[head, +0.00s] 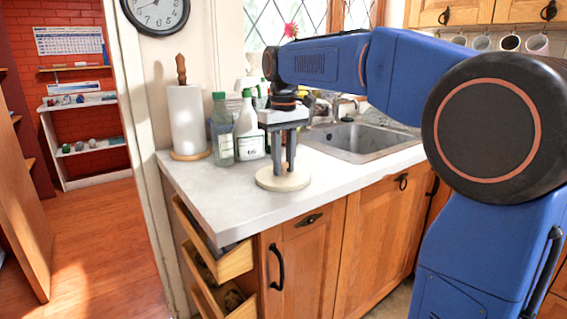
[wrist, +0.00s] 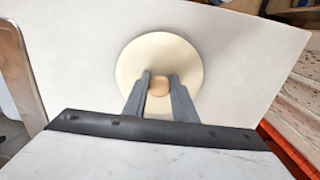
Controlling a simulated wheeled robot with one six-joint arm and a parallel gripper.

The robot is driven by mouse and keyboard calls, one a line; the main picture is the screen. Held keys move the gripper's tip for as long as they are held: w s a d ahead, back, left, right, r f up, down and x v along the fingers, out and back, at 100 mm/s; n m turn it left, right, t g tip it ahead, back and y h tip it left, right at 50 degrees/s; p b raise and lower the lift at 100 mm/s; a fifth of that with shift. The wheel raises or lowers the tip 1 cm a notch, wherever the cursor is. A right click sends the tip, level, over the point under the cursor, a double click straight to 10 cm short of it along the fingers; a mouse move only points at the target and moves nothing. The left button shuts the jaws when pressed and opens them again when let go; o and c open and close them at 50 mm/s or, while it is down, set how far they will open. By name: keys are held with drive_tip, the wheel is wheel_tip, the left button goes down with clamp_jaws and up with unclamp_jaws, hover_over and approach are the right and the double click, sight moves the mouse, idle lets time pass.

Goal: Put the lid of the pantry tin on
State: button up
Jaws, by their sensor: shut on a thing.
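The lid (head: 270,182) is a round, flat, cream disc with a small tan knob (wrist: 159,88). My gripper (head: 284,166) points straight down over it, with its two grey fingers shut on the knob. In the wrist view the lid (wrist: 137,62) lies flat below the fingers, with pale counter around it. In the head view it is over the front part of the counter; I cannot tell whether it touches the counter or hangs just above. I do not make out the pantry tin in either view.
The pale counter (head: 225,205) is clear left of the lid. Behind stand a paper towel roll (head: 187,120), a green bottle (head: 222,130) and a white spray bottle (head: 248,130). A sink (head: 362,140) is at the right. Open drawers (head: 232,262) jut out below the counter's left end.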

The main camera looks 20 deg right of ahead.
sight(284, 163)
drive_tip(key=o, duration=1)
drive_tip(key=shift+f, duration=0.15)
drive_tip(key=shift+o, duration=0.2)
wheel_tip(284, 163, up, 12)
